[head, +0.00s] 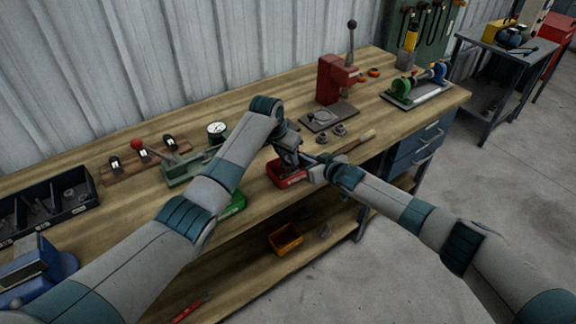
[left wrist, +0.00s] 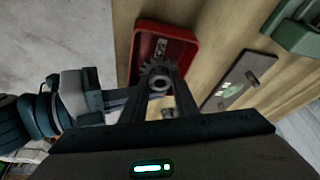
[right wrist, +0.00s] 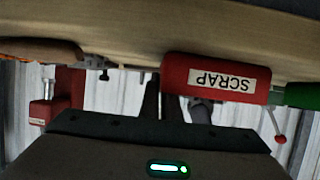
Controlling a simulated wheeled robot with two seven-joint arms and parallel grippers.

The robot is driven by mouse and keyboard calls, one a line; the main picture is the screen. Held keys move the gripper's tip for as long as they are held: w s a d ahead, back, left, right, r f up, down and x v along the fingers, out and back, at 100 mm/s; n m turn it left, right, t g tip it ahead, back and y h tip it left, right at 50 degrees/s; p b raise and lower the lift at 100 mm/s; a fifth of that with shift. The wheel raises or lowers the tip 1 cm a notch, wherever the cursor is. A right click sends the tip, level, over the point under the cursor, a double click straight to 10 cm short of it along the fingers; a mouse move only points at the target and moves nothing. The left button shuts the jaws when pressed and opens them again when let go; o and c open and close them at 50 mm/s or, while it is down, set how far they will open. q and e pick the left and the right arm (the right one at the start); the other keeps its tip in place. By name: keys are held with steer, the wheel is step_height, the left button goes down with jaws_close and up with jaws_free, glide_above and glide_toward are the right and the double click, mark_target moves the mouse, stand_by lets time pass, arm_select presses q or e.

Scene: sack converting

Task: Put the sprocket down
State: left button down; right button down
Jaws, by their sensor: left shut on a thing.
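The sprocket (left wrist: 158,76) is a small grey toothed wheel with a hub. My left gripper (left wrist: 160,82) is shut on it, and in the left wrist view it overlaps the red bin (left wrist: 178,42). How high it is above the bin is hard to tell. In the head view my left gripper (head: 288,158) is just above the red bin (head: 284,175), and the sprocket cannot be made out there. My right gripper (head: 314,170) is beside the bin on its right. Its fingers look apart and empty in the right wrist view (right wrist: 176,100), facing the bin's SCRAP label (right wrist: 218,82).
A green bin (head: 234,204) stands left of the red one. A red press (head: 334,82) with a base plate stands behind, with two round parts (head: 340,130) before it. A brush (head: 358,140) lies to the right. An orange bin (head: 286,239) is on the lower shelf.

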mark_target(286, 162)
arm_select(q)
steer(key=shift+f, duration=0.1)
steer(key=shift+f, duration=1.8)
steer(key=c, duration=1.4)
jaws_free()
steer(key=shift+f, duration=0.15)
steer(key=v, duration=1.2)
arm_select(e)
steer(key=c, duration=1.9)
jaws_free()
